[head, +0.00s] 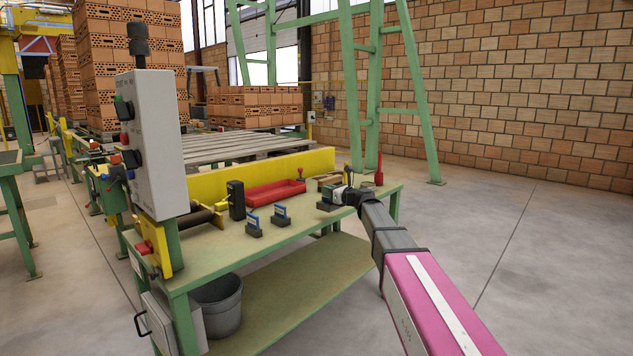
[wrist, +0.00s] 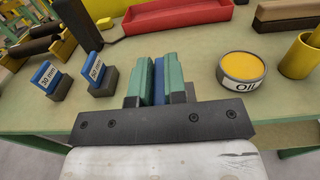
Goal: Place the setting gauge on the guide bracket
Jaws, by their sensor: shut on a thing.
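My gripper (wrist: 158,70) is shut on a blue setting gauge (wrist: 159,80), a strip of which shows between the green fingers in the wrist view. Its label and base are hidden there. In the head view my gripper (head: 331,200) is over the right part of the green workbench (head: 225,255). Two other blue gauges on dark bases stand left of my gripper, marked 30 mm (wrist: 46,77) and apparently 50 mm (wrist: 97,74). They also show in the head view (head: 253,225) (head: 281,214). I cannot tell which part is the guide bracket.
A red tray (head: 275,194) lies behind the gauges. An oil tin (wrist: 241,70) and a yellow cup (wrist: 300,58) stand right of my gripper. A black upright block (head: 237,200) and grey control box (head: 152,145) stand left. Bare bench top lies around the gauges.

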